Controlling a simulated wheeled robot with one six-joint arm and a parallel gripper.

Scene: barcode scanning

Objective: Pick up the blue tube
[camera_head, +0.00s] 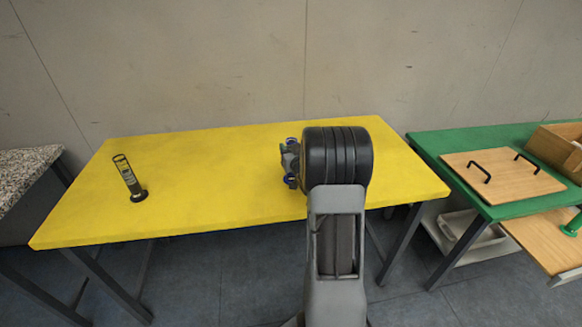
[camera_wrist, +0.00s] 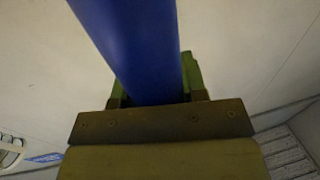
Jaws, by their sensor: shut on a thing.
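The blue tube (camera_wrist: 138,45) fills the upper middle of the wrist view, close to the camera and slanting up to the left. My gripper (camera_wrist: 153,84) is shut on it, with a green finger showing at each side of the tube. The tube's far end runs out of the top of the picture.
The yellow table (camera_head: 220,165) is mostly bare. A black upright device (camera_head: 129,178), perhaps the scanner, stands at its left. A green table (camera_head: 433,150) at the right holds a wooden board with black handles (camera_head: 505,183) and a wooden box (camera_head: 547,141). A speckled counter (camera_head: 22,170) is at far left.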

